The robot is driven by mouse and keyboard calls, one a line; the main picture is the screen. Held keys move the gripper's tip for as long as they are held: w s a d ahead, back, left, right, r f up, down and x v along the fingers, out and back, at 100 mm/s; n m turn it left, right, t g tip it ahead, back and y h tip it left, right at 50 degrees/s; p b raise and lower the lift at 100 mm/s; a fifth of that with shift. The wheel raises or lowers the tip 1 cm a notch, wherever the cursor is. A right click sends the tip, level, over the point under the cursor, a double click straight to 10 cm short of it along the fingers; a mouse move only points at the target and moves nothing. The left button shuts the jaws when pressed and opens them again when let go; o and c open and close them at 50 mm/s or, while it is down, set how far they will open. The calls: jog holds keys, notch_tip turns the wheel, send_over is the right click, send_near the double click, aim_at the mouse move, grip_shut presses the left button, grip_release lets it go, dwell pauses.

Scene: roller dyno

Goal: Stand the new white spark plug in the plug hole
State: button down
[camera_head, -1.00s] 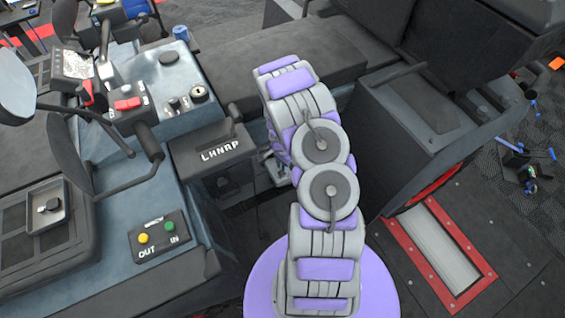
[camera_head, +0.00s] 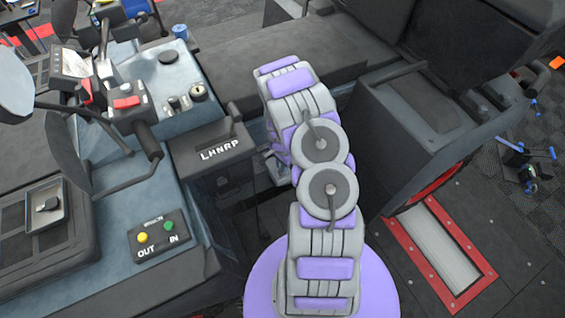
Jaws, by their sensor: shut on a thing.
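My grey and purple arm reaches from its round purple base up the picture and bends down towards the dark gap below the seat. Its links cover most of that gap. A small grey and purple part shows at the left edge of the arm, but I cannot make out any fingers there. My gripper's jaws are hidden behind the arm. I see neither the white spark plug nor the plug hole. A small tray (camera_head: 62,228) lies at the far left with a small dark-topped object (camera_head: 48,204) in it.
The black seat (camera_head: 285,75) spans the back. The gear lever panel (camera_head: 210,155) stands close left of the arm, above the OUT/IN button box (camera_head: 158,238). A dark box-like body part (camera_head: 425,120) stands at right. The red-framed floor roller (camera_head: 440,250) lies lower right.

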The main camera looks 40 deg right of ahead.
jog(key=shift+f+m+b, duration=0.3)
jog(key=shift+f+b, duration=0.05)
jog(key=shift+f, duration=0.15)
dwell(0.8)
jog(key=c, duration=1)
grip_release()
notch_tip(320, 180, up, 18)
jog(key=p, duration=0.4)
jog(key=shift+f, duration=0.25)
jog(key=shift+d, duration=0.1)
